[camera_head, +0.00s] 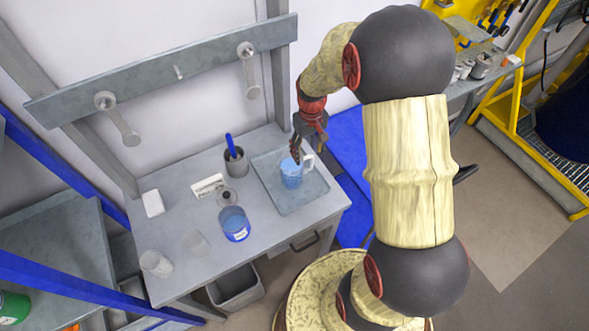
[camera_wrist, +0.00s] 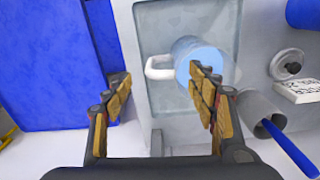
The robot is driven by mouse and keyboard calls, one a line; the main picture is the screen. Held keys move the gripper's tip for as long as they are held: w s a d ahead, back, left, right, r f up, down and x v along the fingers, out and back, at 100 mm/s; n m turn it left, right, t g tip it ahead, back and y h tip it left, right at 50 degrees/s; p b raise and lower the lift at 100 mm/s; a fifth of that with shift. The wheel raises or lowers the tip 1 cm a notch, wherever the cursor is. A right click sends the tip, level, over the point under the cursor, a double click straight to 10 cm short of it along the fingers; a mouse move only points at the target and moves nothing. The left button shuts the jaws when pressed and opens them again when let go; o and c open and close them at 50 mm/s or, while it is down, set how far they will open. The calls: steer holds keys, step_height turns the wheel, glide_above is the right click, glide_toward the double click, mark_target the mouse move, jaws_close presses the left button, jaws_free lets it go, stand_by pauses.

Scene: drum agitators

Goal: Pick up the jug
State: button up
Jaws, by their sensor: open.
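The jug (camera_head: 291,178) is light blue and stands upright on a grey tray (camera_head: 272,200) at the right end of the workbench. Its white handle points right in the head view. In the wrist view the jug (camera_wrist: 203,55) lies beyond the right finger, which covers part of it. The handle (camera_wrist: 158,68) shows in the gap between the fingers. My gripper (camera_head: 298,152) points down close to the handle side of the jug. In the wrist view my gripper (camera_wrist: 160,90) is open and empty. I cannot tell whether a finger touches the jug.
Clear cups stand farther left. A rail with pegs (camera_head: 170,72) runs above the bench's back. The tray's front part is free.

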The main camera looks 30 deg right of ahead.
mark_target(308, 156)
step_height(308, 156, down, 5)
steer(key=shift+f, duration=0.15)
steer(key=c, duration=0.4)
steer(key=c, duration=1.1)
jaws_close()
